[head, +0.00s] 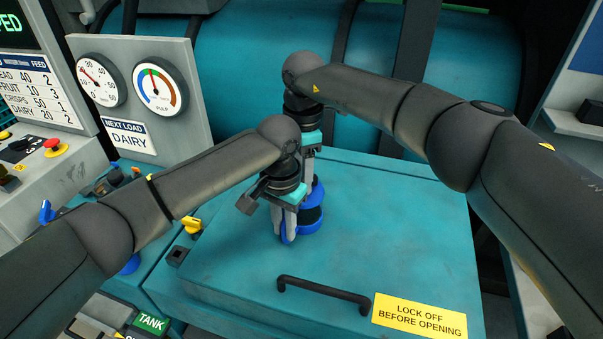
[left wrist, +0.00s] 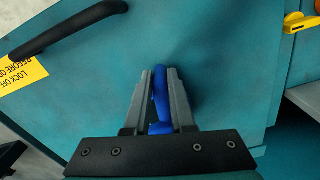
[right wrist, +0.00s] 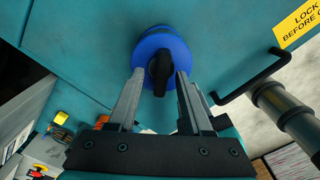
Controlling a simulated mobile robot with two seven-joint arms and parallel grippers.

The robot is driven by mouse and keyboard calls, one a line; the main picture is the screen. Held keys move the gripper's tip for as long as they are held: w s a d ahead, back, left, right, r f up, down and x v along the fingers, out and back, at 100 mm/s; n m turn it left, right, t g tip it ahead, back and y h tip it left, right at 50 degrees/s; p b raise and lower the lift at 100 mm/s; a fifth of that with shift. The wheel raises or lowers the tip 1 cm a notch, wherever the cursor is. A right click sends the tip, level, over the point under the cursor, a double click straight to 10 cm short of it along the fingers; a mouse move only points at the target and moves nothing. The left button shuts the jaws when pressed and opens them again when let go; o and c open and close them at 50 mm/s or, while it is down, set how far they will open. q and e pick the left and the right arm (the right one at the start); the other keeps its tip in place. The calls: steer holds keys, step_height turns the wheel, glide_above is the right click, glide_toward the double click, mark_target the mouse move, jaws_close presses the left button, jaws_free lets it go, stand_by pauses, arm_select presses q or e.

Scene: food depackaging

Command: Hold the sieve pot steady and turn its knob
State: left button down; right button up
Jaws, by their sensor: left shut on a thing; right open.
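The sieve pot (head: 312,216) is blue with a dark band and stands upright on the teal hatch lid, partly hidden by my grippers. My left gripper (head: 283,230) is shut on the pot's blue handle (left wrist: 161,92), which shows between its fingers in the left wrist view. My right gripper (right wrist: 160,73) is above the pot, pointing down and open. In the right wrist view the black knob (right wrist: 159,68) on the blue pot top (right wrist: 155,42) appears between the fingertips, with a gap on each side. Whether the fingers are at knob height I cannot tell.
The teal hatch lid (head: 390,235) has a black bar handle (head: 322,295) and a yellow lock-off label (head: 419,316) near its front edge. A yellow knob (head: 192,225) sits left of the lid. A gauge panel (head: 135,95) stands at the back left. The lid's right side is clear.

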step_height(320, 180, up, 12)
stand_by(0.6)
steer(key=shift+d, duration=0.1)
arm_select(q)
steer(key=c, duration=0.7)
jaws_free()
